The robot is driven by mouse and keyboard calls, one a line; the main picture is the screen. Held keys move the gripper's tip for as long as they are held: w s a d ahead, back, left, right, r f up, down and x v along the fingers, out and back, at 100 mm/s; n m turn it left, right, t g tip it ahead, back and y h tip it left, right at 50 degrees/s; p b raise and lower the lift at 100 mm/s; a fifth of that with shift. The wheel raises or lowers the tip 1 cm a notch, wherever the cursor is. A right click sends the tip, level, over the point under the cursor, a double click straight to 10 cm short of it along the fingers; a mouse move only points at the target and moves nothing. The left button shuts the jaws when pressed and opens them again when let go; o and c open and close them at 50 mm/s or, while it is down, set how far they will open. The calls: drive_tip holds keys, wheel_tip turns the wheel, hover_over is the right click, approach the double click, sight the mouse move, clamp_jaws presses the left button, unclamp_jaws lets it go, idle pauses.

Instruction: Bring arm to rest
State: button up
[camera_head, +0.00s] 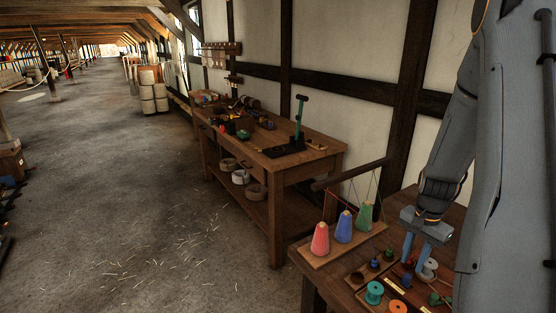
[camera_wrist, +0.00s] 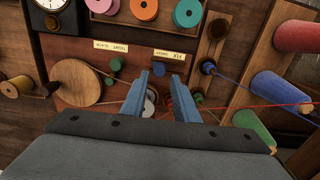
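My arm comes down from the upper right in the head view, bent at the wrist. My gripper (camera_head: 413,260) points down over the right-hand workbench, close above a dark board with small spools. Its two blue fingers are apart. A pale grey spool (camera_head: 428,268) stands beside the right finger in the head view. In the wrist view the fingers partly hide that spool (camera_wrist: 150,100). I see nothing held.
Red (camera_head: 320,240), blue (camera_head: 344,227) and green (camera_head: 365,217) thread cones stand left of my gripper, with threads rising to a bar (camera_head: 350,174). A teal spool (camera_head: 374,292) is near the front. A longer workbench (camera_head: 275,165) stands behind; the floor (camera_head: 110,190) at left is open.

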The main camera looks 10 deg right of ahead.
drive_tip(key=w+a+r+n+b, duration=0.1)
drive_tip(key=a+r+n+b, duration=0.15)
drive_tip(key=a, duration=0.55)
drive_tip(key=a+r+n+b, duration=0.1)
drive_tip(key=a+n, duration=0.3)
drive_tip(key=a, duration=0.3)
drive_tip(key=s+a+r+n+b, duration=0.1)
drive_tip(key=s+a+n, duration=0.2)
drive_tip(key=a, duration=0.4)
drive_tip(key=s+a+r+n+t+b, duration=0.1)
drive_tip(key=s+a+n+b, duration=0.1)
drive_tip(key=s+a+n, duration=0.2)
drive_tip(key=a, duration=0.3)
drive_tip(key=shift+a, duration=0.25)
